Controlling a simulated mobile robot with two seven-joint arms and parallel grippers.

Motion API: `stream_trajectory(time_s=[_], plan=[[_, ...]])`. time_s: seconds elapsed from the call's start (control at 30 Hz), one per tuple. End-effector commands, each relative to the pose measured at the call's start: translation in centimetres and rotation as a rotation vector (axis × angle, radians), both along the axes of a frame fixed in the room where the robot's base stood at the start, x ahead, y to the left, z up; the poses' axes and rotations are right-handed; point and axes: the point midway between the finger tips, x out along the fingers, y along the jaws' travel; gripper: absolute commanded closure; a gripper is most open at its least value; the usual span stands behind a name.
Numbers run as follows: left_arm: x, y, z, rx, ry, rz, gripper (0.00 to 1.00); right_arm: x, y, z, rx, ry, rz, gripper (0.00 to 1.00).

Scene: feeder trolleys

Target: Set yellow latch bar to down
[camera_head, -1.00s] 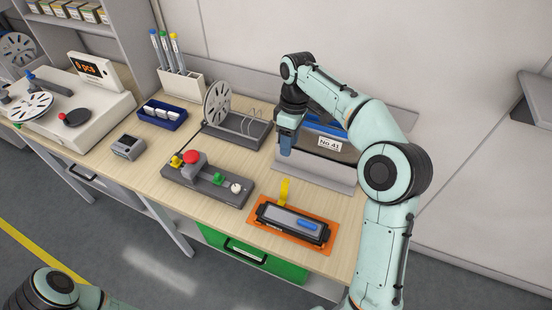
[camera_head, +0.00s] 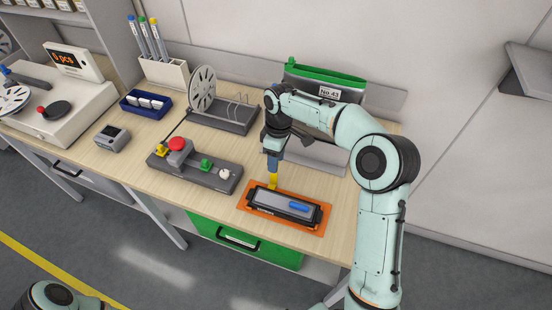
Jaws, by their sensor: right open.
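The yellow latch bar (camera_head: 272,182) stands up at the back left edge of a dark device with a grey top (camera_head: 280,200) on an orange base plate (camera_head: 313,226). A blue piece (camera_head: 299,207) lies on top of the device. My right gripper (camera_head: 273,168) points down at the yellow bar, with its open jaws at the bar's upper end. The bar's top is partly hidden by the gripper, and I cannot tell whether they touch. My left gripper is out of view.
A control box (camera_head: 194,178) with a red button (camera_head: 177,146) stands left of the device. A reel on a stand (camera_head: 225,117) is behind it. A green-topped, numbered item (camera_head: 328,73) stands behind my right arm. Bare tabletop lies left of the orange plate.

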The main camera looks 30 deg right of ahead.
Motion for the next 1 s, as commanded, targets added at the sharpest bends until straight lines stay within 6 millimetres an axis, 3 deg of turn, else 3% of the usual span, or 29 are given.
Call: stream_trajectory(time_s=[0.2,0.33,0.77,1.0], plan=[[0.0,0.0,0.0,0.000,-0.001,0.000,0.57,0.0,0.0,0.0,0.000,0.000,0.000,0.58],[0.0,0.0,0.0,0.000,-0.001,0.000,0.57,0.0,0.0,0.0,0.000,0.000,0.000,1.00],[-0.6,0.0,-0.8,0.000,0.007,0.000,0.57,-0.2,0.3,0.1,-0.024,-0.021,0.001,1.00],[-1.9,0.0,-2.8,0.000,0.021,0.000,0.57,-0.9,1.0,0.2,-0.088,-0.076,0.005,1.00]])
